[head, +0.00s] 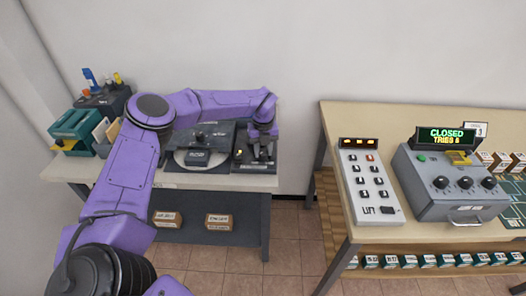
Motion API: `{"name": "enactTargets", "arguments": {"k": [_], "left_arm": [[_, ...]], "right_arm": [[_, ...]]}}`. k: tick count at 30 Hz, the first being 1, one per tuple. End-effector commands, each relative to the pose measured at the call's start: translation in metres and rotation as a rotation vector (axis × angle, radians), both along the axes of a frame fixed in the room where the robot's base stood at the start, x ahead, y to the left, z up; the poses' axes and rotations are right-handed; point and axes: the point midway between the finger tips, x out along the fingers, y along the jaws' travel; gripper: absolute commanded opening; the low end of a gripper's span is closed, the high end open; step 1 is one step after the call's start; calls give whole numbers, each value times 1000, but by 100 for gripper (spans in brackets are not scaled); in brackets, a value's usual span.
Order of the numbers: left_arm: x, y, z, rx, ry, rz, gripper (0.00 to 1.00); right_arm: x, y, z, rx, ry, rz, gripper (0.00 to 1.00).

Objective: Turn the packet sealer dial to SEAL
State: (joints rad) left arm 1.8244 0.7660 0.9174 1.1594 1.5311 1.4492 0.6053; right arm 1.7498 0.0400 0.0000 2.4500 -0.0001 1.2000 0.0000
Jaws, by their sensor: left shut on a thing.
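My left arm comes in from the lower left and reaches over the left table. My left gripper (262,149) points down at a small dark device (252,167) at that table's right end, apparently the packet sealer. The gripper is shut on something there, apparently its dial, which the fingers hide. I cannot read the dial's setting or a SEAL mark. A small yellow light or mark shows beside the fingers. My right gripper is not in view.
Left of the sealer stands a dark machine with a round plate (178,158). Teal trays (73,127) stand at the table's far left. On the right table (345,115) are a white keypad panel (370,183) and a grey three-knob box (455,205) reading CLOSED. A floor gap separates the tables.

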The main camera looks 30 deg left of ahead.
Motion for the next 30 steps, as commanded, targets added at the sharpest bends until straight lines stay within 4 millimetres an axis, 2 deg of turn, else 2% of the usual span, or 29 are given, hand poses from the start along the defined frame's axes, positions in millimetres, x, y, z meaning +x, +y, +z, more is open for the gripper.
{"name": "enactTargets", "arguments": {"k": [6,7,9,17,20,23,30], "left_arm": [[0,0,1,1,-1,-5,7],[0,0,1,1,-1,-5,44],[0,0,1,1,-1,-5,63],[0,0,1,0,0,-4,63],[1,0,8,1,-2,-4,63],[1,0,26,1,-6,-4,63],[1,0,82,1,-4,-3,63]], "right_arm": [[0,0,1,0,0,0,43],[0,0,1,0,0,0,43],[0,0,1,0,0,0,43],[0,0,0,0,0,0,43],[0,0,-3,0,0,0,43],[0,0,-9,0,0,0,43],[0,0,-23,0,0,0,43]]}}
